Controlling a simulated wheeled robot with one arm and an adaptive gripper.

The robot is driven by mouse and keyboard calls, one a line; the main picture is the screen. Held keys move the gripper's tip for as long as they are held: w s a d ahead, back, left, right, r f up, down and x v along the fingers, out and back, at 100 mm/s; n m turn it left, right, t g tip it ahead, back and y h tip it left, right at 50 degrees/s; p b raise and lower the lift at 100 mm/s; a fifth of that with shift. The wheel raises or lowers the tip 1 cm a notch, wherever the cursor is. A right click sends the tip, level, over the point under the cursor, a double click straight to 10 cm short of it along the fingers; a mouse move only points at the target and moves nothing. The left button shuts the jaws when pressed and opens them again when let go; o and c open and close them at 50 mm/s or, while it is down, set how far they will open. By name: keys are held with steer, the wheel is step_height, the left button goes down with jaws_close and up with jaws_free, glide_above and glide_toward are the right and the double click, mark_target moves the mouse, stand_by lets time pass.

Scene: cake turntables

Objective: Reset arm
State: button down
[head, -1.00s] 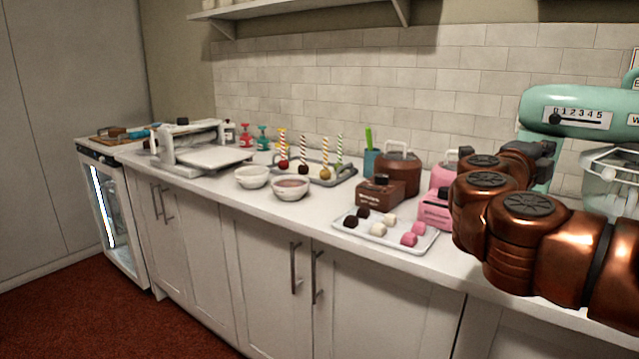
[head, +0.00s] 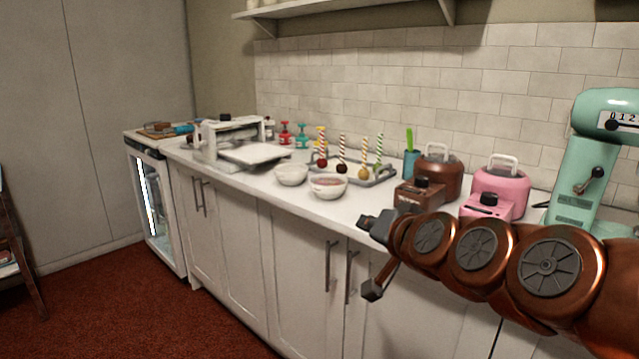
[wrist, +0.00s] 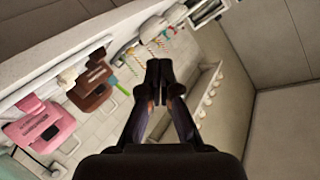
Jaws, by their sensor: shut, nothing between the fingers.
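My gripper (wrist: 158,70) is in the wrist view with its two dark fingers together and nothing between them. It points past the counter items, touching none that I can see.
The white counter (head: 318,206) holds a pink melter (head: 500,185), a brown melter (head: 441,173), two bowls (head: 328,186), a rack of striped-stick cake pops (head: 379,177) and a mint-green mixer (head: 585,180). A small fridge (head: 158,205) stands at the far end. The red floor is clear in front.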

steer(key=s+d+f+n+g+h, duration=0.1)
steer(key=s+f+n+g+h, duration=0.15)
steer(key=s+f+g, duration=1.05)
steer(key=s+d+f+g+h, duration=0.1)
steer(key=s+d+f, duration=0.25)
steer(key=s, duration=0.35)
steer(key=s+d+f+n+g+h, duration=0.1)
steer(key=s+d+f, duration=0.1)
steer(key=s+f, duration=0.35)
steer(key=s+d+f+g+h, duration=0.1)
steer(key=s+d+f, duration=0.15)
steer(key=s, duration=0.55)
step_height(320, 180, up, 23)
steer(key=s+p, duration=0.1)
steer(key=p, duration=2.1)
steer(key=shift+s+d+r+t, duration=0.2)
steer(key=shift+t, duration=0.1)
steer(key=shift+d+y, duration=0.1)
steer(key=shift+y, duration=0.15)
